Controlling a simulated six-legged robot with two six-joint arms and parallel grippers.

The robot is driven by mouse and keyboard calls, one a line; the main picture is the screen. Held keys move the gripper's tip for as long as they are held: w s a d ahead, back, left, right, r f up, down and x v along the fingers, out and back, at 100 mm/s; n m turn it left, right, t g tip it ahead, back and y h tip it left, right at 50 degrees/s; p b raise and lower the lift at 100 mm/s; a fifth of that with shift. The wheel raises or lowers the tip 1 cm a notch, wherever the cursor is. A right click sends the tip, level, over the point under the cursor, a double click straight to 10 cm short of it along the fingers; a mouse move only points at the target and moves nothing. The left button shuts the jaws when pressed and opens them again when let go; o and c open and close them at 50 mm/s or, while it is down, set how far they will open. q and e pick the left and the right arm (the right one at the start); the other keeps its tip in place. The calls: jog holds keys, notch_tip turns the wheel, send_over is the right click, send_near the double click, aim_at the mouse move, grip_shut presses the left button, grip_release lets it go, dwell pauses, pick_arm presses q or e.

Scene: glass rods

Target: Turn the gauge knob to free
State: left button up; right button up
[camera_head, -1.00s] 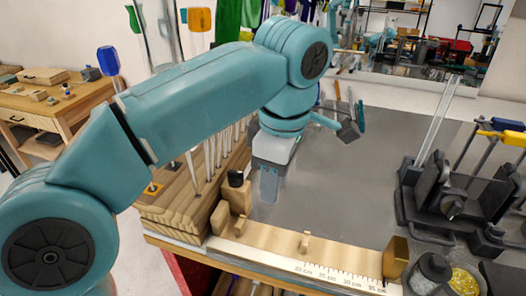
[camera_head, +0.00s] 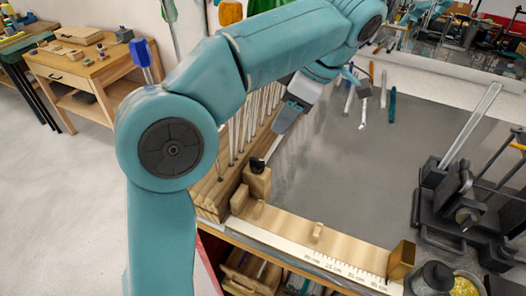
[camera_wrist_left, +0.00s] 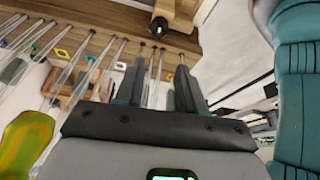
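The wooden gauge (camera_head: 285,230) with a printed scale lies along the near edge of the bench. Its black knob (camera_head: 257,165) sits on a wooden block at the gauge's left end. The knob also shows at the top of the left wrist view (camera_wrist_left: 159,27), beyond the fingertips. My left gripper (camera_head: 283,122) hangs above and beyond the knob, apart from it, in front of the rod rack. In the left wrist view its two fingers (camera_wrist_left: 158,76) are apart with nothing held between them. The knob's exact setting is too small to read. My right gripper is not in view.
A wooden rack (camera_head: 225,180) of upright glass rods stands left of the gauge, close to my left gripper. A dark clamp fixture (camera_head: 462,215) stands at the right, near a jar of yellow bits (camera_head: 465,287). The grey bench top (camera_head: 370,165) between is mostly clear.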

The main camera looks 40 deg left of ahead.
aim_at(258, 159)
pick_arm(q)
jog(key=x, duration=1.3)
jog(key=shift+f, duration=0.2)
jog(key=shift+a+f, duration=0.25)
jog(key=shift+f, duration=0.1)
jog(key=shift+d+r, duration=0.1)
jog(key=shift+d, duration=0.05)
grip_shut()
jog(key=shift+f+m+b, duration=0.25)
jog(key=shift+m+b, duration=0.15)
jog(key=shift+b, duration=0.1)
jog(key=shift+r+t, duration=0.1)
jog(key=shift+t, duration=0.2)
jog(key=shift+r+m, duration=0.1)
jog(key=shift+m, duration=0.2)
